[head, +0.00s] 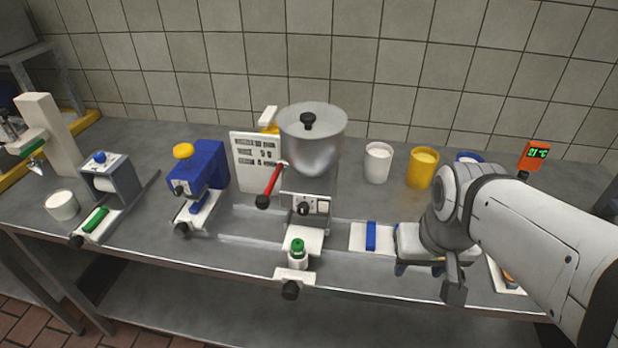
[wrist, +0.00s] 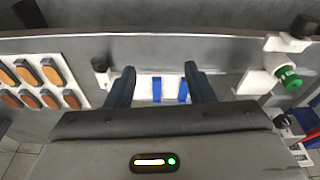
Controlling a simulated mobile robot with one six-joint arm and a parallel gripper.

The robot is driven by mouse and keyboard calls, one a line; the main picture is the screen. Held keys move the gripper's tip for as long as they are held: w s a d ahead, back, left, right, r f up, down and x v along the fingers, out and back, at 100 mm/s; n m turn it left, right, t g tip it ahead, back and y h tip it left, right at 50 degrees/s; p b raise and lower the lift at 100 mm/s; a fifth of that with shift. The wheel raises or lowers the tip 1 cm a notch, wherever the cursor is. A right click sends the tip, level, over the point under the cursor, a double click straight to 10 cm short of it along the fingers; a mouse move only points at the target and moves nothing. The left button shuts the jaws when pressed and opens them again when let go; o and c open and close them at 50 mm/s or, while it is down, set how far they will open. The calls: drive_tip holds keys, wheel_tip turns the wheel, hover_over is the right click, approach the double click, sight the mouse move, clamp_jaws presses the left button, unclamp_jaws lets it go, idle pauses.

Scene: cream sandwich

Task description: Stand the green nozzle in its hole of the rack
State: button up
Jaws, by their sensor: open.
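A green-topped piece with a white body (head: 297,252) stands upright on a small white block at the front of the central machine. It also shows in the wrist view as a green ridged cap (wrist: 288,77) at the right. A green-collared piece with a metal cone tip (head: 36,160) sits on a white post at the far left. I cannot tell which of them is the green nozzle, and no rack with holes is clear. My gripper (wrist: 160,68) is open and empty above a white plate with blue bars (wrist: 147,88), well away from both green pieces.
The central machine carries a steel pot (head: 312,145) and a red lever (head: 272,182). A blue device (head: 205,170) stands left of it. White (head: 378,164) and yellow (head: 421,170) cups stand behind. Brown oval pieces (wrist: 27,71) lie at the wrist view's left.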

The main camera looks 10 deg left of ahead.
drive_tip(key=w+a+r+n+g+p, duration=0.1)
drive_tip(key=w+a+r+n+p, duration=0.15)
drive_tip(key=w+a+n, duration=0.4)
drive_tip(key=r+g, duration=0.1)
drive_tip(key=r, duration=0.1)
hover_over(298, 242)
drive_tip(key=d, duration=0.1)
drive_tip(key=shift+w+f+n, duration=0.1)
drive_tip(key=shift+f+n, duration=0.1)
drive_tip(key=shift+n, duration=0.25)
drive_tip(key=shift+a+f, duration=0.5)
drive_tip(key=shift+a, duration=0.2)
drive_tip(key=f+p, duration=0.1)
drive_tip(key=f, duration=0.5)
drive_tip(key=shift+d+f, duration=0.2)
drive_tip(key=shift+f, duration=0.25)
drive_tip(key=shift+c, duration=0.2)
clamp_jaws()
